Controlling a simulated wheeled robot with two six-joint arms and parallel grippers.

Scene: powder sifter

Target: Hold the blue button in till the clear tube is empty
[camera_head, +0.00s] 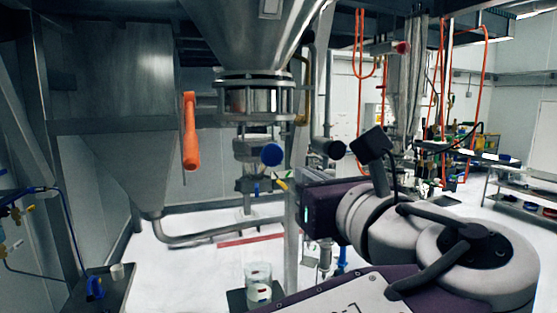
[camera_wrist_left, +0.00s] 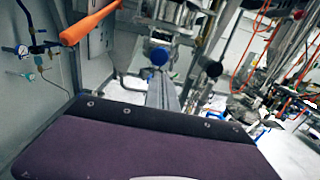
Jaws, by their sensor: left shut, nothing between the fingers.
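The round blue button (camera_head: 271,154) faces me below the hopper in the head view. It also shows in the wrist view (camera_wrist_left: 159,57), beyond the top edge of my gripper's dark purple body. A caged cylinder (camera_head: 250,99) between flanges under the hopper looks like the clear tube; I cannot tell how much powder it holds. My left gripper (camera_head: 290,181) is shut and empty, low and to the right of the button. It appears apart from the button. Its fingertips are hard to make out. My right gripper is not in view.
A clear container with white contents (camera_head: 258,286) stands on a dark stand below. An orange handle (camera_head: 189,131) hangs left of the button, and a metal frame surrounds the machine. A dark side table (camera_head: 103,290) stands lower left. White floor is open between.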

